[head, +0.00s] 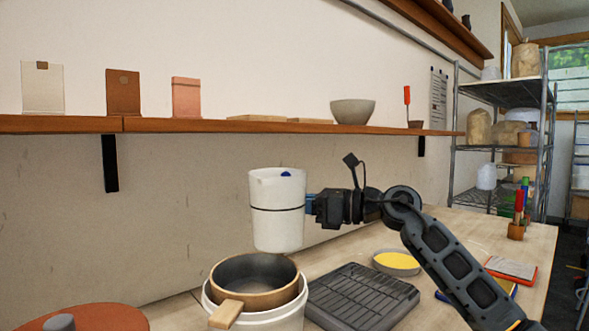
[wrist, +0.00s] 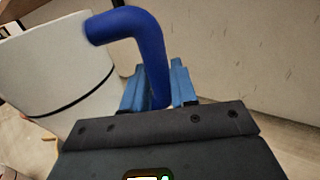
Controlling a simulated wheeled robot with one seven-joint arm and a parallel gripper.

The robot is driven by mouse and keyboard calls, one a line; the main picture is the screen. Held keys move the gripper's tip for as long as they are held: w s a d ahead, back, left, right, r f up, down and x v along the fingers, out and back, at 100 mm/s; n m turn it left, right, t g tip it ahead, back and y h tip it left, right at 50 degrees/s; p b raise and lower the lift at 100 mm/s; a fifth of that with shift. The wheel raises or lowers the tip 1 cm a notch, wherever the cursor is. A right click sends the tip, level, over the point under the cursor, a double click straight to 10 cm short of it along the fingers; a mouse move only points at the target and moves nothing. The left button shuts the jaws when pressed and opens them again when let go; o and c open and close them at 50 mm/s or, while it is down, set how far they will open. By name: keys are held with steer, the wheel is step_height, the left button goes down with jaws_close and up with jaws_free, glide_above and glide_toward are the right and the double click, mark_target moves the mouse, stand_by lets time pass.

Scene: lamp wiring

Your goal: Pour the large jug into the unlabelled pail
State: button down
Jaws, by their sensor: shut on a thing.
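The large jug (head: 276,222) is white with a dark band around its middle. It is upright in the head view, above a tan-rimmed pan or sieve with a short wooden handle (head: 255,284), which sits on top of a white pail (head: 290,318). My gripper (head: 312,204) is at the jug's right side. In the wrist view my gripper (wrist: 160,85) is shut on the jug's blue handle (wrist: 140,30), and the jug's white wall (wrist: 50,65) fills the left. The jug's contents are hidden. I cannot see any label on the pail's visible part.
A dark ribbed tray (head: 362,296) lies right of the pail. A shallow dish of yellow (head: 396,261) is behind it. A terracotta round (head: 100,318) with a grey knob is at lower left. A wall shelf (head: 230,126) runs above the jug, holding tiles and a bowl (head: 352,111).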

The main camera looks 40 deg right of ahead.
steer(key=shift+f, duration=0.1)
steer(key=shift+r+p, duration=0.55)
steer(key=shift+r, duration=1)
